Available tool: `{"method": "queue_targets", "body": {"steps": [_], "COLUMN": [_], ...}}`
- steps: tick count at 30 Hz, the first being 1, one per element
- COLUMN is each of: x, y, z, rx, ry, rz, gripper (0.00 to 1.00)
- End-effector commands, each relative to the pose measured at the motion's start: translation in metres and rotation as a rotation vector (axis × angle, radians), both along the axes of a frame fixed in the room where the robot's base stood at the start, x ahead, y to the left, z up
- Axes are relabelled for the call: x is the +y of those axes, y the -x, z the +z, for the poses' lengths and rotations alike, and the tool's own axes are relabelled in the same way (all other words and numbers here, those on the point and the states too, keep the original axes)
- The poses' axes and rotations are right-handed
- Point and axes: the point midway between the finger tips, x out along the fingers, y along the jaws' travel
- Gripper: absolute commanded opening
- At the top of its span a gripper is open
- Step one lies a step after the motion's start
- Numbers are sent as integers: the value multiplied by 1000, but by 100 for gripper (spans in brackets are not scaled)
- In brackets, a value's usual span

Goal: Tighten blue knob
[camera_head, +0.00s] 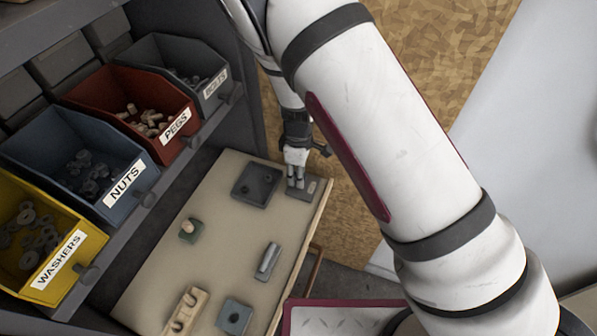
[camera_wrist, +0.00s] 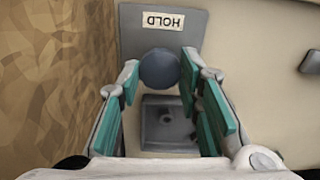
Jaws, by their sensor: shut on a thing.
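The blue knob (camera_wrist: 160,68) is round and stands between my fingertips in the wrist view. My gripper (camera_wrist: 159,80) is shut on it, with a teal-padded finger on each side. Behind the knob is a grey plate (camera_wrist: 140,30) with a label reading HOLD (camera_wrist: 163,22). In the head view my gripper (camera_head: 296,178) points down at the far right corner of the workbench. The knob is hidden there by my fingers.
Labelled bins, including red PEGS (camera_head: 90,85) and blue NUTS (camera_head: 60,140), stand left.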

Motion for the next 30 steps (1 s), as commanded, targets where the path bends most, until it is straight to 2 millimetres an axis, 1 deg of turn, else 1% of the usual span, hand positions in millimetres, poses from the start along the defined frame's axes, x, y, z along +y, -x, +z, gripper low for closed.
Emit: {"method": "queue_targets", "body": {"steps": [8,30], "x": [0,-1], "y": [-1,-1], "z": [0,1], "rx": [-1,-1], "ry": [-2,-1], "rz": [-174,-873], "gripper": [4,4]}}
